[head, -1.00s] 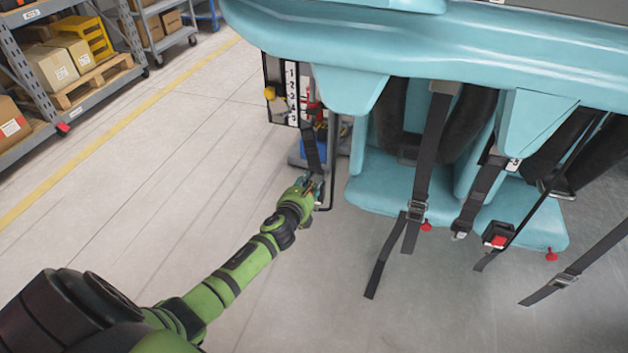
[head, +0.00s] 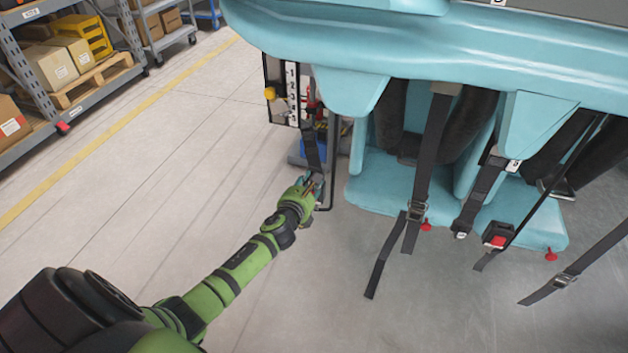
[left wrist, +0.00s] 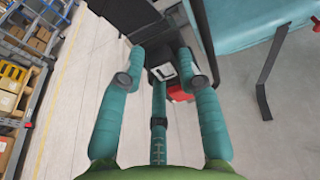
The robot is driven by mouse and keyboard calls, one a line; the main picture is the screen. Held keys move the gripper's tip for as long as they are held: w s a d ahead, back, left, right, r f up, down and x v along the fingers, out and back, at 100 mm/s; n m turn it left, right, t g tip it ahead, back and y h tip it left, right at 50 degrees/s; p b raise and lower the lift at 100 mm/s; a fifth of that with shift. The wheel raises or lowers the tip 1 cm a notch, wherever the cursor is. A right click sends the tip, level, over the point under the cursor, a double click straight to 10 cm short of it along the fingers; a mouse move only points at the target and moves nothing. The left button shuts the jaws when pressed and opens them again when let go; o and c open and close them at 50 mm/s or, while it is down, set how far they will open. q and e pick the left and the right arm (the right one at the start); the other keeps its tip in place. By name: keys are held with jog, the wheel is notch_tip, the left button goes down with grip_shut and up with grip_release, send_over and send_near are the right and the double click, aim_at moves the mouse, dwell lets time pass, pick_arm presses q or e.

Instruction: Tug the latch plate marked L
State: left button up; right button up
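My left gripper (head: 315,180) is at the lower end of a dark strap (head: 311,148) that hangs beside the test stand. In the left wrist view its teal fingers (left wrist: 161,58) close in on both sides of a black latch plate (left wrist: 152,58) with a white label (left wrist: 163,72). The mark on the label is too small to read surely. The fingertips seem to touch the plate's sides. A red part (left wrist: 179,94) sits just below the plate, partly behind the right finger. My right gripper is in neither view.
A stand with a numbered strip (head: 292,90) and yellow knob (head: 270,93) is just behind the strap. The teal seat (head: 390,185), with hanging belts and a red-button buckle (head: 499,238), is to the right. Shelving (head: 60,70) stands far left. The floor between is clear.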

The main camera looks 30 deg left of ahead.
pick_arm(q)
jog(key=shift+o, duration=1.1)
jog(key=shift+w+d+r, duration=0.1)
jog(key=shift+d+r, duration=0.2)
jog(key=shift+r, duration=0.05)
jog(key=shift+s+a+f, duration=0.1)
jog(key=shift+s+f, duration=0.05)
jog(key=shift+s, duration=0.05)
jog(key=v, duration=1.2)
